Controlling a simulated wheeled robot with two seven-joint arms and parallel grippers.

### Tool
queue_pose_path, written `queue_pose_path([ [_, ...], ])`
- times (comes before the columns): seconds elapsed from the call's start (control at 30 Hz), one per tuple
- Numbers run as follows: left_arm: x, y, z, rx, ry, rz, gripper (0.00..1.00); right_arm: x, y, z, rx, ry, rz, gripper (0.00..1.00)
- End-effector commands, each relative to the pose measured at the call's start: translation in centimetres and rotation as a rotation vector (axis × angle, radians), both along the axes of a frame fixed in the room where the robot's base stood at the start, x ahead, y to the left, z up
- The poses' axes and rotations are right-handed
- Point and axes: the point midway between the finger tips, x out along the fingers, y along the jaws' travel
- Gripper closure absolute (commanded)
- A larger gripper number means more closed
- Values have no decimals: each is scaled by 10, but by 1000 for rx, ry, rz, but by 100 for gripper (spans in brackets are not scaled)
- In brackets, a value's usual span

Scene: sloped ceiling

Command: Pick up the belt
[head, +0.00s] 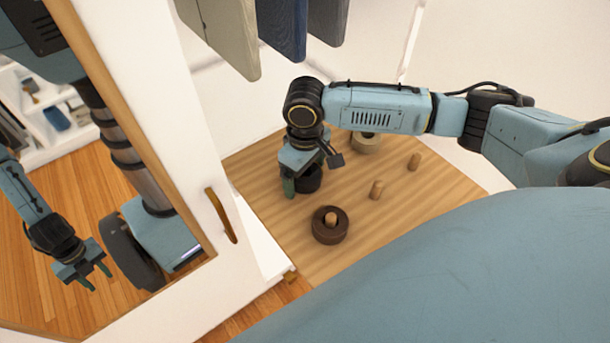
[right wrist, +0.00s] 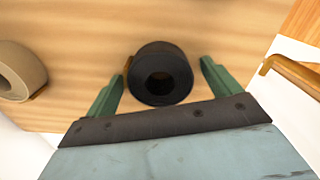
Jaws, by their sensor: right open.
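A black rolled belt (head: 309,181) stands on the wooden board near its left side; my right gripper partly hides it in the head view. In the right wrist view the black belt (right wrist: 143,75) is a coil with a dark hole, lying between two green fingers. My right gripper (right wrist: 162,74) is open around it, with a gap on both sides. A brown rolled belt (head: 319,233) sits around a peg nearer to me, and a beige rolled belt (head: 366,146) sits behind. My left gripper is not directly in view.
The wooden board (head: 285,235) has two bare pegs (head: 376,190) at right. A white-framed mirror door with a handle (head: 221,215) stands at left; it reflects my body and a gripper. Cloths (head: 281,25) hang above the back. A small knob (head: 290,276) is at the front.

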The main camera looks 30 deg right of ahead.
Motion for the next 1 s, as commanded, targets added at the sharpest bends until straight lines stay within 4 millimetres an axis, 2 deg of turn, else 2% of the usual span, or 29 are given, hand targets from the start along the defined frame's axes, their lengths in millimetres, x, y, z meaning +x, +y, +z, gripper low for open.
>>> queue_pose_path([
  [0.2, 0, 0, 1, 0, 1, 0, 64, 0, 0, 0, 0, 0, 0, 11],
  [0.23, 0, 0, 1, 0, 1, 0, 64, 0, 0, 0, 0, 0, 0, 13],
  [0.6, 0, 0, 1, 0, 0, 0, 64, 0, 0, 0, 1, 0, 0, 61],
  [1.0, 1, 0, 2, -1, -8, -2, 64, 0, 0, 6, 2, -2, 0, 62],
])
